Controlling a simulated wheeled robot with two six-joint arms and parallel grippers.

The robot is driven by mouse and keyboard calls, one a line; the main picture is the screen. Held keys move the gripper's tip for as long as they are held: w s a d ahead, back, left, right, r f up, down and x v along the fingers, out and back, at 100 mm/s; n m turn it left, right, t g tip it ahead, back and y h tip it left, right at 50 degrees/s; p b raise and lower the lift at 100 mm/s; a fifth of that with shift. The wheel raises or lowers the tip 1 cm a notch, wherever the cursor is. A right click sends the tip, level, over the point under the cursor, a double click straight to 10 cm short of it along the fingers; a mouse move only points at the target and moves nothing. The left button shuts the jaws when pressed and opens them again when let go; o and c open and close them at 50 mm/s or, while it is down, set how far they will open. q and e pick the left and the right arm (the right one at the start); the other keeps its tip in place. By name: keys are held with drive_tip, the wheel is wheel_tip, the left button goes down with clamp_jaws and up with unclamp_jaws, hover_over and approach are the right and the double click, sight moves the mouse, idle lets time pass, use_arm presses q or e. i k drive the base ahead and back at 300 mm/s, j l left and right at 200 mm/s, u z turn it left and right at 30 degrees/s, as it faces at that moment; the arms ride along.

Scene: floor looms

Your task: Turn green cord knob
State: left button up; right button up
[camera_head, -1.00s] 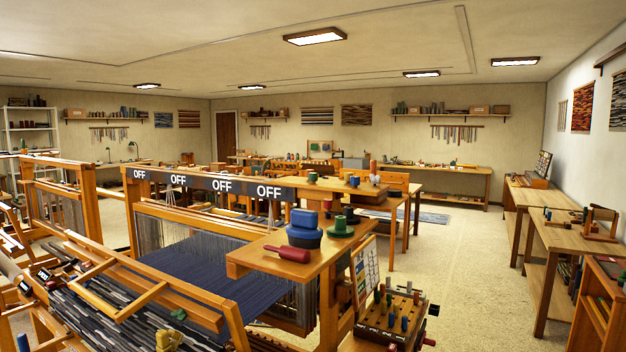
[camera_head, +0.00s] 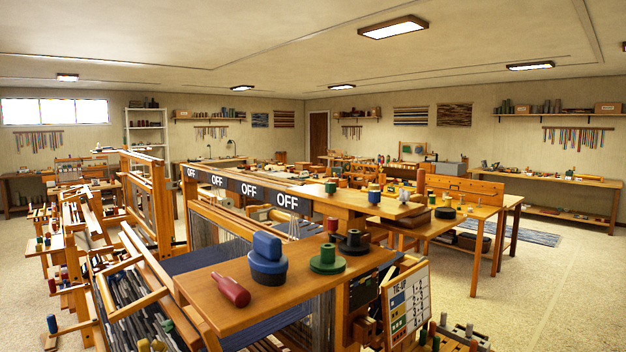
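A green spool-shaped piece (camera_head: 327,258) with a wide round base stands on the wooden shelf (camera_head: 225,305) at the end of the near loom. A smaller green knob-like piece (camera_head: 330,187) shows farther back, near the loom's top beam. I cannot tell which is the green cord knob. A dark sign strip (camera_head: 249,190) along the beam carries several white OFF labels. Neither of my grippers is in view.
A blue block-like piece (camera_head: 267,254), a red bobbin-shaped piece (camera_head: 231,291) and a black spool (camera_head: 354,242) share the shelf. A tie-up board (camera_head: 408,304) stands at the shelf's right. Open floor (camera_head: 540,290) lies at the right.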

sight(330, 186)
drive_tip(key=i+l+u, duration=0.3)
drive_tip(key=l, duration=0.35)
drive_tip(key=i+l+u, duration=0.1)
drive_tip(key=l+u, duration=0.15)
drive_tip(key=l, duration=0.45)
drive_tip(key=i+l+u, duration=0.1)
drive_tip(key=l+u, duration=0.2)
drive_tip(key=l, duration=0.4)
drive_tip(key=l+u, duration=0.25)
drive_tip(key=l, duration=0.5)
drive_tip(key=i, duration=0.05)
